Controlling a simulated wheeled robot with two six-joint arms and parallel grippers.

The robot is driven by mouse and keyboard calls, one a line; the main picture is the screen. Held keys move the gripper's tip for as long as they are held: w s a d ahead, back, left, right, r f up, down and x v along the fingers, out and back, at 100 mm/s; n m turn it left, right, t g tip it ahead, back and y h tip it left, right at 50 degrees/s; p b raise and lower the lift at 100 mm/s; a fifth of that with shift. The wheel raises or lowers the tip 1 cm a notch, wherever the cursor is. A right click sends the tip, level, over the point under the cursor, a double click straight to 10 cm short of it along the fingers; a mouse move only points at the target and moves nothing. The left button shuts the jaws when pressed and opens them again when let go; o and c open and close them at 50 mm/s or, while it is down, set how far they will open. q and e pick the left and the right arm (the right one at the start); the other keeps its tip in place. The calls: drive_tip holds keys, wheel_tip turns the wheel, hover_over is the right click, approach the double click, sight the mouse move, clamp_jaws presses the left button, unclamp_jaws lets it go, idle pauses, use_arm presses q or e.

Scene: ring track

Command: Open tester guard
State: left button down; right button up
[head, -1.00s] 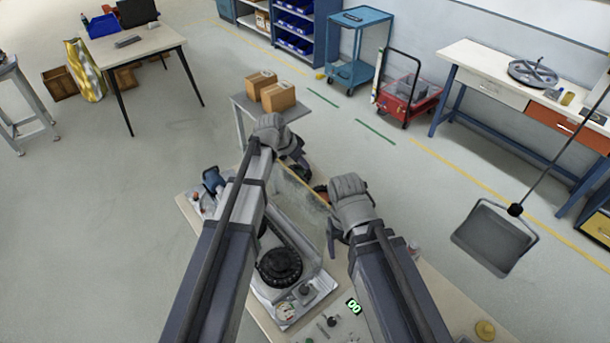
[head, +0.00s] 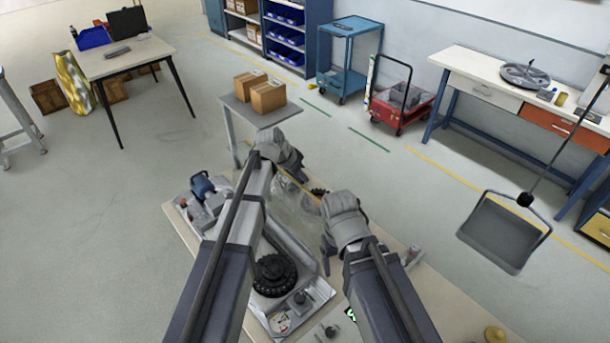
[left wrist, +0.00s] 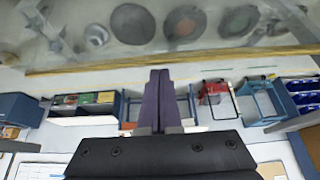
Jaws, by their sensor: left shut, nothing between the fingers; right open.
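The tester (head: 318,291) lies on the bench below my arms, with a black toothed wheel (head: 275,277) in its bed. Its guard looks like a clear panel (head: 290,208) with a yellow edge, between my two grippers; its exact angle is hard to tell. In the left wrist view the guard's yellow edge (left wrist: 230,55) crosses above my left fingertips, with blurred round parts behind the panel. My left gripper (head: 298,174) is shut and empty at the far end of the yellow edge; its closed fingers show in the left wrist view (left wrist: 160,74). My right gripper (head: 326,250) is open, right of the panel.
The wooden bench (head: 440,298) extends to the lower right with small parts on it. A small grey table (head: 240,105) with two cardboard boxes (head: 262,92) stands beyond. A grey pan-like hanging object (head: 503,235) is at right. Open floor lies left.

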use_arm(q)
drive_tip(key=shift+s+a+r, duration=0.25)
drive_tip(key=shift+s+a, duration=0.3)
drive_tip(key=shift+s, duration=0.05)
